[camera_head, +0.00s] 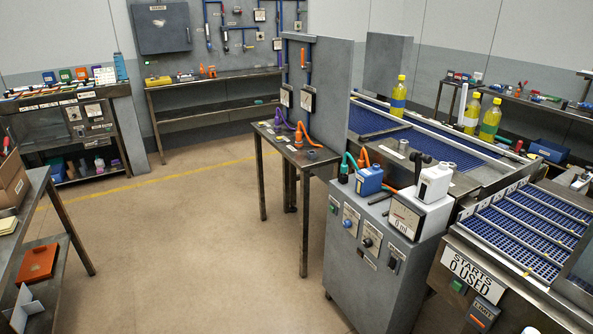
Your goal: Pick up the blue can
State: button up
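A small blue boxy container with a pale top (369,181) stands on the grey control cabinet in the middle right of the head view. It is the only thing there that could be the blue can, though it looks square rather than round. It stands beside orange and teal hoses and to the left of a white container (434,184). My gripper is not in view.
The grey cabinet (358,250) carries knobs and a white gauge box (412,217). A narrow side table (304,158) adjoins its left. Yellow bottles (398,97) stand on the blue conveyor behind. Open floor (190,240) lies to the left, with a bench at far left.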

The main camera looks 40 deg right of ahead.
aim_at(369, 180)
jog(key=z, duration=4.7)
jog(key=i, duration=0.1)
jog(key=u, duration=2.8)
jog(key=k, duration=0.95)
jog(key=u, duration=0.15)
jog(key=i, duration=0.65)
jog(key=z, duration=0.05)
